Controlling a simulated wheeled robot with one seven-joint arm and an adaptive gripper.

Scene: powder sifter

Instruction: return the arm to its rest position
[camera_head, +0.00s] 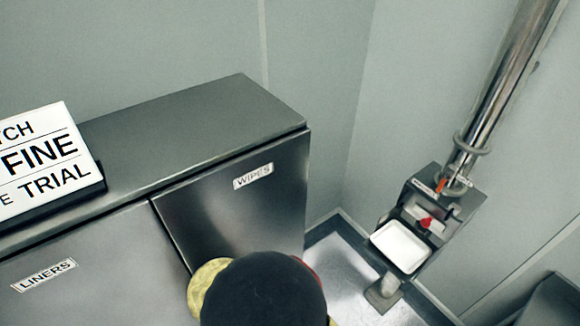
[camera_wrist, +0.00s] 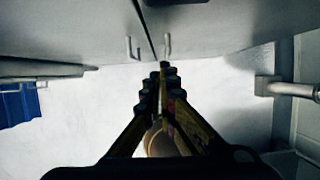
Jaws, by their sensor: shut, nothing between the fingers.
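My gripper (camera_wrist: 163,78) shows in the wrist view, with its dark and yellow fingers drawn together at the tips. Nothing is held between them. Its tips point toward a pale floor, just short of the edge of a grey cabinet front. In the head view, a dark rounded part of my arm covers the bottom middle, in front of the cabinet; the gripper itself is hidden there.
A steel cabinet (camera_head: 200,115) with a "WIPES" door (camera_head: 235,215) and a "LINERS" door (camera_head: 75,285) stands left. A sign (camera_head: 40,160) sits on top. A sifter unit (camera_head: 440,205) with a white tray (camera_head: 400,246) stands right. A blue object (camera_wrist: 20,105) lies at left.

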